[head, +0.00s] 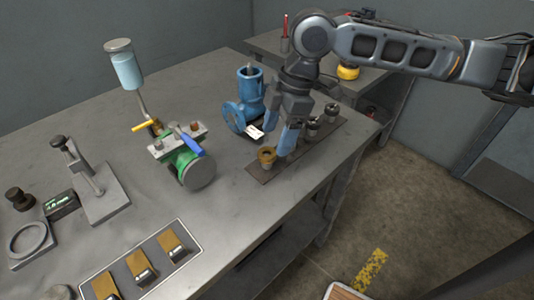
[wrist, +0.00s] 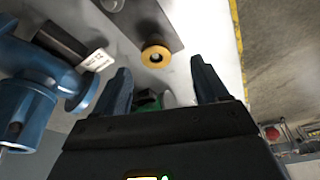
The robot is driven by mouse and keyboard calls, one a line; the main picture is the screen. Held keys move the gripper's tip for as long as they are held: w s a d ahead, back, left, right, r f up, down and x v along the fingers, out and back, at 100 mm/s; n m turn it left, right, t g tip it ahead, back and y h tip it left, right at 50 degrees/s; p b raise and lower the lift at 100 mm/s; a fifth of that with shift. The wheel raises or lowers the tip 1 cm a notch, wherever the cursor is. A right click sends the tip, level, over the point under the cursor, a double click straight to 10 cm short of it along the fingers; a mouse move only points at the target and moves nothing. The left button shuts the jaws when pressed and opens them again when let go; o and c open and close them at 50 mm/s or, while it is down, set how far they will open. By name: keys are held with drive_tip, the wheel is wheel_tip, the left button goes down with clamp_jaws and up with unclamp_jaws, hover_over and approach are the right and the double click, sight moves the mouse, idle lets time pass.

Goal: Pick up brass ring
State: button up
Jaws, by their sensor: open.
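The brass ring (head: 267,154) sits at the near end of a dark strip (head: 260,172) on the grey workbench. My gripper (head: 286,145) points down over the strip, right beside the ring in the head view, and partly covers the strip. In the wrist view the two fingers of my gripper (wrist: 160,72) are spread wide with nothing between them.
Several metal fittings (head: 312,127) stand behind on the same strip. A blue flanged valve (head: 249,100) with a white tag stands left of my gripper. A green pump (head: 185,165) and a tray of brass blocks (head: 200,240) are farther left. The bench between has bare room.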

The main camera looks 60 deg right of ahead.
sight(267, 155)
drive_tip(key=x, duration=0.4)
drive_tip(key=shift+w+f+p, duration=0.3)
drive_tip(key=shift+w+p, duration=0.1)
drive_tip(key=shift+w, duration=0.05)
drive_tip(key=shift+c, duration=0.3)
drive_tip(key=c, duration=1.1)
drive_tip(key=shift+r, duration=0.15)
